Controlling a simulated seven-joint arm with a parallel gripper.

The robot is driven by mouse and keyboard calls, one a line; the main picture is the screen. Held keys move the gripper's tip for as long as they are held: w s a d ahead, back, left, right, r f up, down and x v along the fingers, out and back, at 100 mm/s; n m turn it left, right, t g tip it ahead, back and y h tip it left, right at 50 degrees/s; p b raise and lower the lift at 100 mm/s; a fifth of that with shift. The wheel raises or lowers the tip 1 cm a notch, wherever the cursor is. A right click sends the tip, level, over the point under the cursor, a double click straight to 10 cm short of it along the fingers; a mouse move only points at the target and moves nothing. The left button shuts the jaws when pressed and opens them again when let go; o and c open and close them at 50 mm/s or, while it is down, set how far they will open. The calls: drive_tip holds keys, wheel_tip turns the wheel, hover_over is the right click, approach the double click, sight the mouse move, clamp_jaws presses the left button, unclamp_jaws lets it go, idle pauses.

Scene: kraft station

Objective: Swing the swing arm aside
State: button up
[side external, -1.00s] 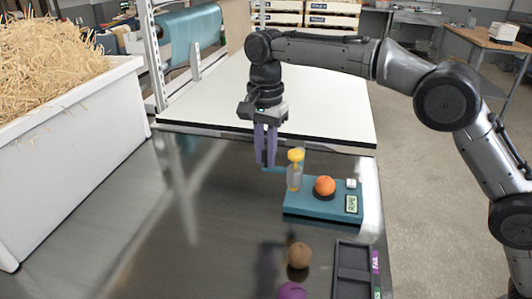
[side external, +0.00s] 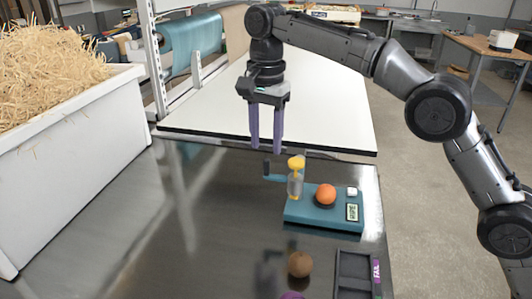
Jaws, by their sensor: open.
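A teal base (side external: 300,215) stands on the dark steel table. The teal swing arm (side external: 276,178) sticks out to the left from the base, near a clear piece with a yellow top (side external: 296,164). A dark upright knob (side external: 266,168) stands at the swing arm's outer end. My gripper (side external: 266,150) is open and empty, pointing down, with its purple fingers apart above the knob. In this view it looks clear of the knob. An orange ball (side external: 325,194) sits on the base, with nothing over it.
A brown ball (side external: 300,264), a partly cut-off purple ball (side external: 292,295) and a dark tray (side external: 353,275) lie in front of the base. A white bin of straw (side external: 75,165) stands at the left. A white board (side external: 200,110) lies behind. The table's left middle is clear.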

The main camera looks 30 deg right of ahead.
drive_tip(key=shift+r, duration=0.95)
